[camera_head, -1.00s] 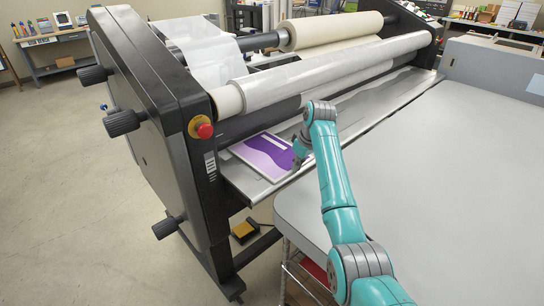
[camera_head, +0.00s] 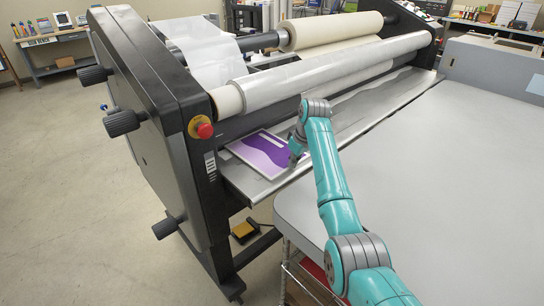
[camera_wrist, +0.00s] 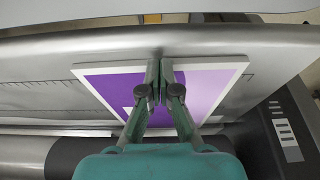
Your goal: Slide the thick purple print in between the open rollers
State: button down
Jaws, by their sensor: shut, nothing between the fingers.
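The thick purple print (camera_head: 263,153), a purple and white panel with a white border, lies flat on the metal feed shelf (camera_head: 245,184) at the left end of the laminator. Its far edge is close to the dark lower roller area under the long film-covered roller (camera_head: 330,72); I cannot tell whether it is between the rollers. In the wrist view the print (camera_wrist: 205,88) lies under my gripper (camera_wrist: 160,65), which is shut and empty, its fingertips at the print's near edge. Contact there cannot be made out for sure. In the head view my arm hides the print's right end.
The laminator's black side housing (camera_head: 150,110) with knobs and a red stop button (camera_head: 205,131) stands just left of the print. A large grey table (camera_head: 430,180) lies at the right. The shelf right of my arm is clear. A yellow foot pedal (camera_head: 243,231) is below.

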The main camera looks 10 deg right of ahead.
aim_at(285, 162)
jog(key=shift+w+a+f, duration=0.1)
jog(key=shift+w+a, duration=0.6)
jog(key=shift+w, duration=0.15)
jog(key=shift+w+a+f, duration=0.1)
jog(key=shift+w+a, duration=0.55)
jog(key=shift+w, duration=0.2)
dwell(1.6)
jog(key=shift+s+d, duration=0.4)
dwell(0.7)
jog(key=shift+r, duration=0.2)
jog(key=shift+v, duration=3.1)
